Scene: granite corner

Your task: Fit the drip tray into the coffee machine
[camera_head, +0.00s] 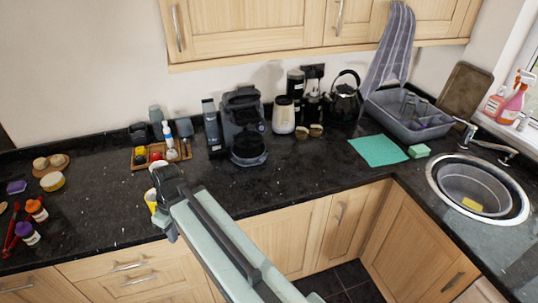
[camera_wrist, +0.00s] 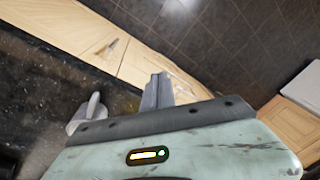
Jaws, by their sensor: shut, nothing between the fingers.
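The coffee machine (camera_head: 241,112) is black and stands upright against the back wall in the head view. A dark round part (camera_head: 249,151) sits low at its front; I cannot tell whether this is the drip tray or whether it is seated. My gripper (camera_head: 170,228) is in front and to the left of the machine, near the counter's front edge, well apart from it. It is shut and empty. In the wrist view a grey finger (camera_wrist: 156,92) points toward the cabinet fronts and floor; the machine is out of that view.
A wooden tray (camera_head: 143,164) with small items stands left of the machine. A white-and-yellow cup (camera_head: 152,199) is partly hidden by my arm. A cream canister (camera_head: 284,114) and black kettle (camera_head: 345,98) stand to the right. Counter before the machine is mostly clear.

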